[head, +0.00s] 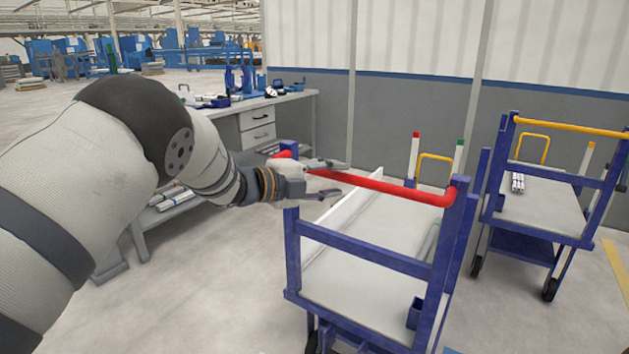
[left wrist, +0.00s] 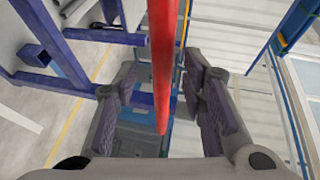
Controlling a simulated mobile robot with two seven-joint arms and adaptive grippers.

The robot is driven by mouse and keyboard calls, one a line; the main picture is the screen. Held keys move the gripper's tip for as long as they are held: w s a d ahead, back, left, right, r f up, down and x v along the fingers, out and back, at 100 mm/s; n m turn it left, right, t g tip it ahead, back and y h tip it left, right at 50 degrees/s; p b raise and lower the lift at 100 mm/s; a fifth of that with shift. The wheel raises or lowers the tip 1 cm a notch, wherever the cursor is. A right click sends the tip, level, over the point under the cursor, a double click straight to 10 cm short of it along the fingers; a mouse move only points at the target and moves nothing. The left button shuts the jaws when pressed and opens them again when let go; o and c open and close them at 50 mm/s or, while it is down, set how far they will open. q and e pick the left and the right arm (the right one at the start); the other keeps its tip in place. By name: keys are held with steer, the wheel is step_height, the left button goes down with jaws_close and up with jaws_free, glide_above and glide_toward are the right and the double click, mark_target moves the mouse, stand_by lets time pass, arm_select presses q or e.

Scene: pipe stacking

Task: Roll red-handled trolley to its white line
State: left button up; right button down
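The red-handled trolley has a blue frame (head: 365,250) and a pale deck, and stands in the middle of the head view. Its red handle (head: 395,189) runs across the near top. My left gripper (head: 338,179) is at the handle's left part, with one finger above and one below it. In the left wrist view the red handle (left wrist: 163,65) runs between the two spread fingers, with gaps on both sides. The left gripper is open. A pale strip (left wrist: 18,115) on the floor shows at the left wrist view's left edge. My right gripper is not in view.
A yellow-handled trolley (head: 540,200) stands close on the right. A workbench (head: 262,115) with drawers stands behind on the left, before a grey and white wall (head: 420,110). A yellow floor line (head: 616,270) lies at the far right.

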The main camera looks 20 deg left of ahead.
arm_select(q)
steer(key=v, duration=0.9)
steer(key=s+a+f+n+g+y, duration=0.15)
steer(key=s+f+n, duration=0.3)
steer(key=f, duration=0.45)
steer(key=s+a+f+n+y, duration=0.1)
steer(key=s+f+n+y, duration=0.2)
steer(key=f+n, duration=0.5)
steer(key=s+f+n+g+y+p, duration=0.1)
steer(key=s+f+n+g+y, duration=0.25)
steer(key=s+f, duration=0.95)
steer(key=s+f+n+g, duration=0.1)
steer(key=s+n+g, duration=0.2)
steer(key=s, duration=0.8)
steer(key=s+f+n+g+y+p, duration=0.1)
steer(key=s+f+n+g, duration=0.1)
steer(key=s, duration=1)
steer(key=s+f+n+g+y, duration=0.1)
steer(key=s+n+g, duration=0.3)
steer(key=s, duration=0.7)
steer(key=shift+s+f+n+g, duration=0.3)
steer(key=shift+s+g, duration=0.05)
steer(key=shift+g, duration=0.05)
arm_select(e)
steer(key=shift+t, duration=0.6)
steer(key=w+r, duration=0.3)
